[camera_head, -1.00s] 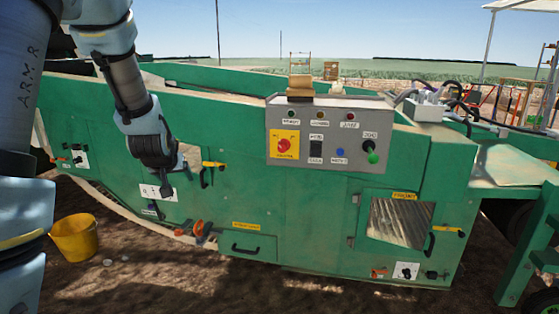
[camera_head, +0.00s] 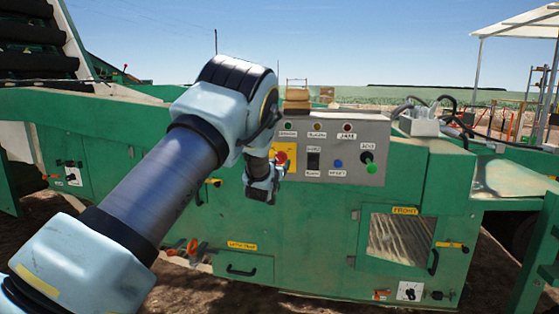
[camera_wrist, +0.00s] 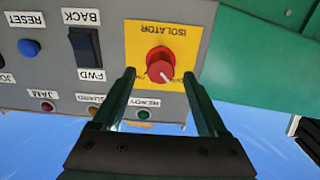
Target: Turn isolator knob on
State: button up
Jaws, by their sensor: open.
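The red isolator knob (camera_wrist: 160,65) sits on a yellow plate (camera_wrist: 187,37) marked ISOLATOR on the grey control panel. The wrist view is upside down. The knob's white pointer mark lies toward the lower part of the knob; I cannot tell on from off. My gripper (camera_wrist: 165,95) is open and empty, its two fingers pointing at the panel with the knob between and beyond their tips in the picture. I see no contact. In the head view the knob (camera_head: 281,157) and plate are partly hidden by my arm and gripper (camera_head: 272,168).
A hatch with a black handle stands below right.

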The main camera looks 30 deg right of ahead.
aim_at(278, 161)
jog(key=shift+x, duration=2.15)
grip_shut()
